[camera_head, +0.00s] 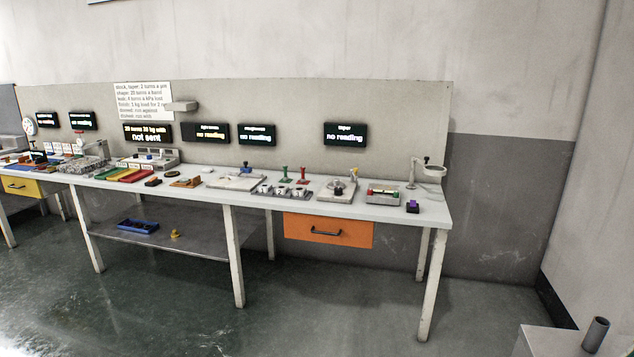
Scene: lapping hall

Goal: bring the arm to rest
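Neither of my grippers shows in the head view, and no part of my arms can be made out. A long white workbench (400,212) stands against the wall, with small tools and trays on its top. An orange drawer (328,230) with a dark handle hangs shut under its right half.
Dark displays (345,134) line the back panel. A blue tray (138,226) and a small yellow item (175,234) are on the lower shelf. A yellow drawer (20,187) is at far left. A dark cylinder (595,334) stands at lower right. The floor in front is clear.

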